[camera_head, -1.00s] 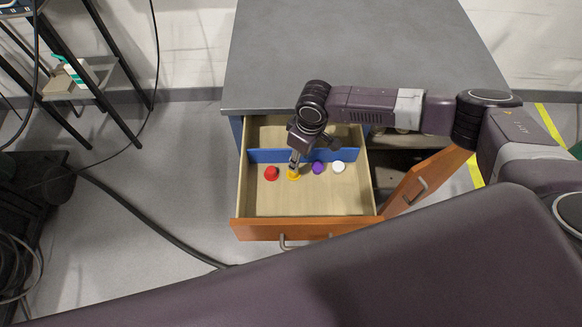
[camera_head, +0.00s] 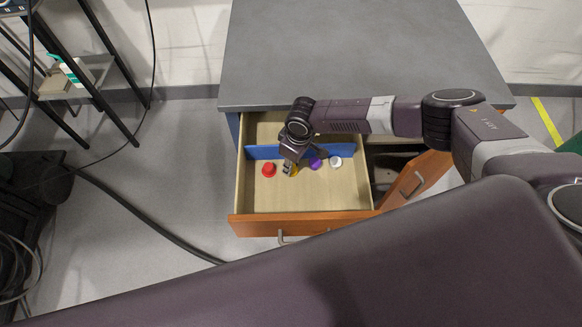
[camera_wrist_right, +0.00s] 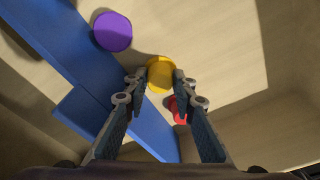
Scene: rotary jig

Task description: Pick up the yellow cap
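The yellow cap (camera_head: 294,171) lies in the open drawer between the red cap (camera_head: 268,170) and the purple cap (camera_head: 315,162), partly hidden by my right gripper (camera_head: 288,169). In the right wrist view the yellow cap (camera_wrist_right: 160,74) sits at and just beyond the fingertips of my right gripper (camera_wrist_right: 160,84), roughly between them. The fingers stand apart, with narrow gaps to the cap; contact is unclear. My left gripper is not in view.
A white cap (camera_head: 335,162) lies right of the purple one. A blue divider (camera_head: 262,152) crosses the drawer behind the caps. The drawer's wooden front (camera_head: 255,228) and side walls surround them. The front drawer floor is clear. A grey worktop (camera_head: 360,55) stands behind.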

